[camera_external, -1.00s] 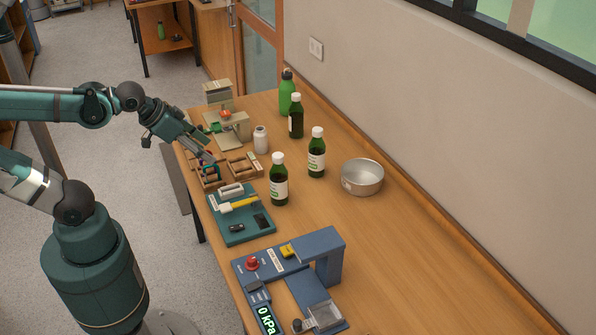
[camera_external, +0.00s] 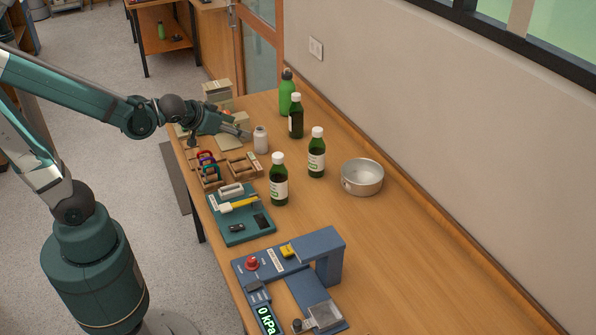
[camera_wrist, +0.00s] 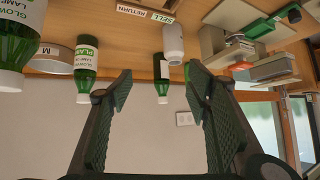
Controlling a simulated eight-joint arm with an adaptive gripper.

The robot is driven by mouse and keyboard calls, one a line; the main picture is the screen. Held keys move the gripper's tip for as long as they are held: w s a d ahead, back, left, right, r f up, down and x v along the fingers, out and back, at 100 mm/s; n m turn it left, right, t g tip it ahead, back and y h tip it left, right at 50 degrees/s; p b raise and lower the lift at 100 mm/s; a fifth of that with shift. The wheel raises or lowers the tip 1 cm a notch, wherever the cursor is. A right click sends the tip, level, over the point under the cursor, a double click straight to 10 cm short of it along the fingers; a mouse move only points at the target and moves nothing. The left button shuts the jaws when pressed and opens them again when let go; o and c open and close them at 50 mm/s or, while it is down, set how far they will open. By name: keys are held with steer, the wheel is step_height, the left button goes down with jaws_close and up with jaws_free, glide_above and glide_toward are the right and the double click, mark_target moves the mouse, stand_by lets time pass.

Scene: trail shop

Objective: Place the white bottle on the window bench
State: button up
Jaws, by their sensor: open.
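The small white bottle (camera_external: 261,139) stands upright on the wooden bench (camera_external: 420,265), which runs along the wall below the window. My gripper (camera_external: 246,134) is open and empty, just left of the bottle and close to it in the external view. In the wrist view the scene looks upside down. There the white bottle (camera_wrist: 173,44) appears beyond and between the open fingers of my gripper (camera_wrist: 158,88), apart from them.
Green bottles with white caps (camera_external: 279,180) and a green flask (camera_external: 287,96) stand nearby. A metal pan (camera_external: 362,178) is to the right. Wooden trays (camera_external: 243,166), a teal tool board (camera_external: 240,226) and a blue press (camera_external: 330,258) line the near edge. The right side is clear.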

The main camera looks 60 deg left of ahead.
mark_target(253, 134)
steer(key=w+a+f+n+t+y, duration=0.2)
steer(key=w+a+f+y, duration=0.1)
steer(key=w+a, duration=0.4)
steer(key=shift+w+a+f+n, duration=0.3)
steer(key=shift+w+a+f, duration=0.05)
steer(key=shift+w, duration=0.5)
steer(key=shift+f, duration=0.1)
steer(key=shift+f+b, duration=1.15)
steer(key=shift+f, duration=1.9)
steer(key=shift+f, duration=0.15)
steer(key=shift+f, duration=0.25)
steer(key=shift+b+x, duration=0.75)
steer(key=shift+x, duration=1.75)
